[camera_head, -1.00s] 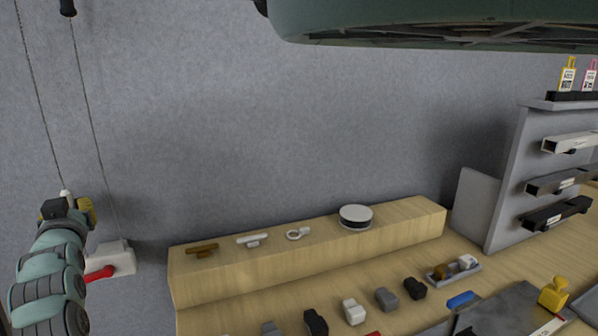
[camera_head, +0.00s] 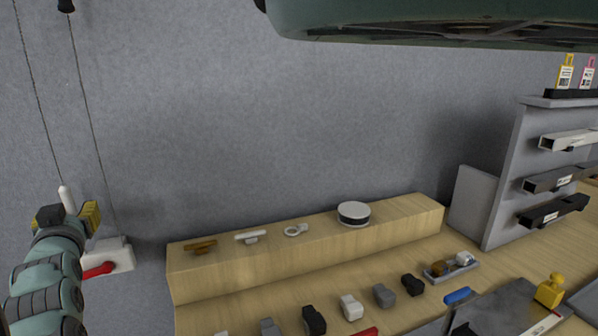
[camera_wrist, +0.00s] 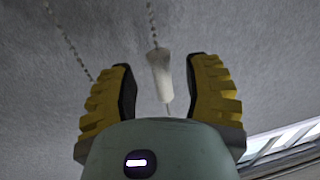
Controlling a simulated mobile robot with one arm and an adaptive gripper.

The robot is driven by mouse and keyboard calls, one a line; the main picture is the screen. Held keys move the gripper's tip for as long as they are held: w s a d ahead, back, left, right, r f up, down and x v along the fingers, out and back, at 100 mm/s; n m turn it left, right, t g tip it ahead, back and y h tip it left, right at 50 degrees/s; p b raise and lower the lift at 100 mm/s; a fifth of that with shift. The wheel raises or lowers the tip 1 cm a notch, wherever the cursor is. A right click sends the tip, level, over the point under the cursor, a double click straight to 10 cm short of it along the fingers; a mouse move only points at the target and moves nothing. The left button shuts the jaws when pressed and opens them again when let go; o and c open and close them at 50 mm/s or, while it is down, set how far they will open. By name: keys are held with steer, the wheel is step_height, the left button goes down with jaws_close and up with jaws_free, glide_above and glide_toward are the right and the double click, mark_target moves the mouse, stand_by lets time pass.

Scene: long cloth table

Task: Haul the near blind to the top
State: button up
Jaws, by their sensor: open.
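A white pull (camera_head: 67,199) hangs on a beaded cord (camera_head: 36,95) by the grey wall at the left. In the wrist view the white pull (camera_wrist: 159,75) hangs between my gripper's yellow-padded fingers (camera_wrist: 160,95), with a gap on each side. My gripper (camera_head: 68,216) is open around or just in front of it; the exact depth is unclear. A second cord (camera_head: 88,130) runs down to the right of it, with a black pull (camera_head: 65,5) high up at the top edge. No blind can be made out in the head view.
A white wall box (camera_head: 120,256) with a red lever (camera_head: 98,270) sits just right of my gripper. A wooden ledge (camera_head: 330,255) holds small handles and a round white-and-black item (camera_head: 354,213). Dark rails (camera_head: 553,210) stand at the right. The wall above the ledge is clear.

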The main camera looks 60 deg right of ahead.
steer(key=v, duration=0.5)
steer(key=shift+f, duration=0.15)
